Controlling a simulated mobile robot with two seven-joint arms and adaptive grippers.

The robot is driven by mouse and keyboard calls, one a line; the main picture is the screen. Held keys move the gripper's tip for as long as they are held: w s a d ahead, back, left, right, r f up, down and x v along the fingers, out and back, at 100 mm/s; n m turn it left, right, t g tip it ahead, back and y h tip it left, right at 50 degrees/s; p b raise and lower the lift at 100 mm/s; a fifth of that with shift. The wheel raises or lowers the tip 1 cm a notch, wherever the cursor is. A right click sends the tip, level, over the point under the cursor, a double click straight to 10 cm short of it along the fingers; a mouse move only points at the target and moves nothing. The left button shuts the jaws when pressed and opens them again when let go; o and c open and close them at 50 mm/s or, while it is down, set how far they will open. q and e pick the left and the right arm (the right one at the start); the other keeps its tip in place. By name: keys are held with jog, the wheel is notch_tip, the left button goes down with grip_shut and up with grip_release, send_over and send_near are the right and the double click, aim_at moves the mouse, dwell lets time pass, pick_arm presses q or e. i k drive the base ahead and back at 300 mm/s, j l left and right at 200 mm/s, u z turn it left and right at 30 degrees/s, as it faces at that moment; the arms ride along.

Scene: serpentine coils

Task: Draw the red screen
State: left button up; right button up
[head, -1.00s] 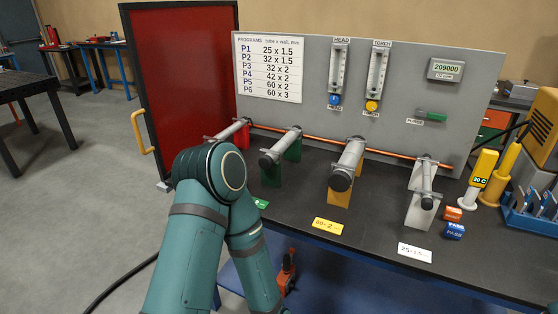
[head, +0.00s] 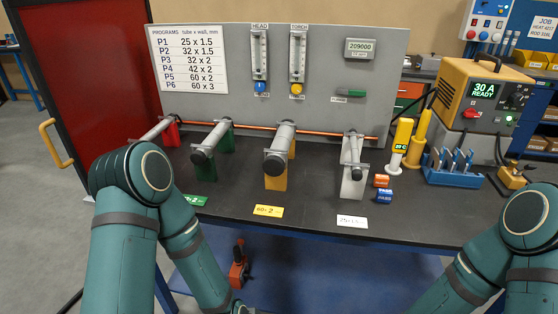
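The red screen (head: 92,75) is a dark red panel in a black frame, standing upright at the left end of the bench in the head view. A yellow handle (head: 56,143) sticks out from its left edge. My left arm rises in front of the bench, to the right of the handle and apart from it. My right arm shows at the lower right. Both arms run out of the bottom of the picture, and neither gripper is in view.
The dark bench (head: 320,208) carries several tubes on coloured stands along a copper rod. A grey panel (head: 195,103) stands behind them. A yellow power unit (head: 483,105) and a blue rack (head: 452,172) are at the right. Open floor lies left of the bench.

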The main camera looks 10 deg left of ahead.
aim_at(89, 62)
jog(key=u, duration=0.35)
jog(key=i+l+u, duration=0.15)
jog(key=l, duration=0.2)
jog(key=u, duration=1.4)
